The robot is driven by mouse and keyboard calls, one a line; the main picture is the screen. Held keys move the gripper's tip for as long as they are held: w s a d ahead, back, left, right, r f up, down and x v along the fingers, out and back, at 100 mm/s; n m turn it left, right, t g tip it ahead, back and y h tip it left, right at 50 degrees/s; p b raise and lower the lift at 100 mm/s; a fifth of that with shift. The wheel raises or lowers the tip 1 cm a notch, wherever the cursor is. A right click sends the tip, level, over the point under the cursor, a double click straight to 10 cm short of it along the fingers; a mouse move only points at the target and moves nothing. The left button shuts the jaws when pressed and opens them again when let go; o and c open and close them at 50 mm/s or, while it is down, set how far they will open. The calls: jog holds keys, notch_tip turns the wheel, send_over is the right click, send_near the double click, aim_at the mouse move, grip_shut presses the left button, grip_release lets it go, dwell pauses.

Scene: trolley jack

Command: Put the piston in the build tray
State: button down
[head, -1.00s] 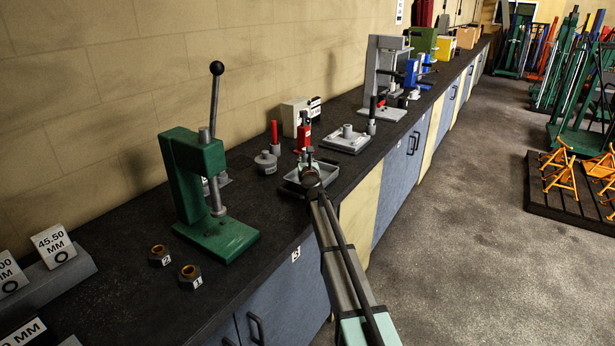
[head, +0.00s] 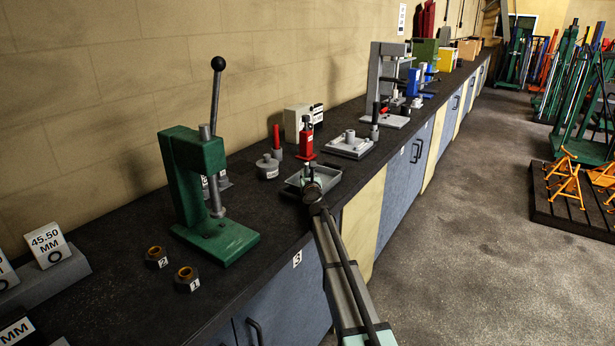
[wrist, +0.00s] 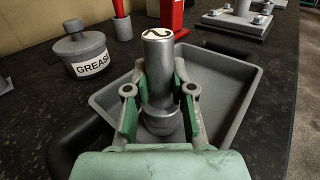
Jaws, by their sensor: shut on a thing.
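The piston (wrist: 158,62) is a grey metal cylinder with a "2" label on its top end. It stands upright between the green fingers of my gripper (wrist: 158,110), which is shut on it. The build tray (wrist: 236,72) is a shallow grey tray around and behind the piston in the wrist view. In the head view my gripper (head: 313,184) is at the near edge of the tray (head: 349,181). The piston's lower end is partly hidden by the fingers, so I cannot tell whether it touches the tray floor.
A green press (head: 190,180) stands on the bench to the left, near two nuts (head: 186,278). A grey plate fixture (head: 349,146) lies beyond the tray.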

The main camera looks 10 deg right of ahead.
jog(key=c, duration=1)
grip_release()
jog(key=shift+r+p, duration=0.2)
jog(key=shift+p, duration=0.1)
jog(key=s, duration=1.2)
jog(key=shift+a+f, duration=0.1)
jog(key=shift+a, duration=0.05)
